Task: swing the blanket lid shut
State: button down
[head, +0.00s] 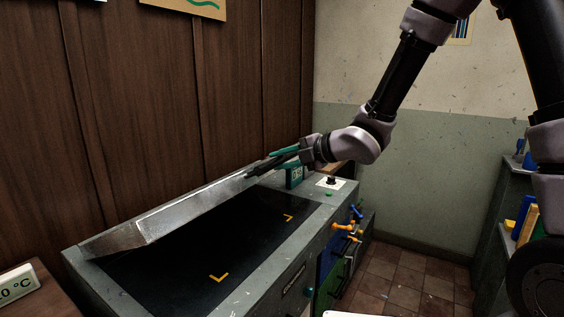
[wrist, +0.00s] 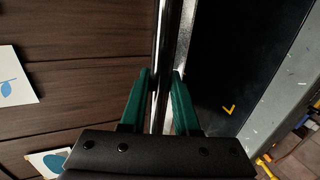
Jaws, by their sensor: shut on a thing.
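The blanket lid (head: 185,203) is a long, pale metal-edged panel on the grey machine (head: 255,285). It stands partly open, tilted at a low angle over the black bed (head: 205,262). My gripper (head: 270,164) is at the lid's far right end, with its teal fingers on the edge. In the wrist view my gripper (wrist: 162,76) has one finger on each side of the lid's shiny edge (wrist: 167,40), shut on it. The lid's underside and hinge are mostly hidden.
Yellow corner marks (head: 219,277) lie on the bed, which looks bare. A teal display box (head: 295,176) and a control with a black knob (head: 331,181) sit at the far right. Coloured handles (head: 345,228) jut from the right side. A wood-panelled wall (head: 150,110) stands close behind.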

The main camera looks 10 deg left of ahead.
notch_tip(320, 180, down, 7)
jog(key=s+d, duration=0.1)
jog(key=d, duration=0.1)
jog(key=shift+d, duration=0.3)
jog(key=c, duration=0.6)
grip_release()
jog(key=shift+f, duration=0.1)
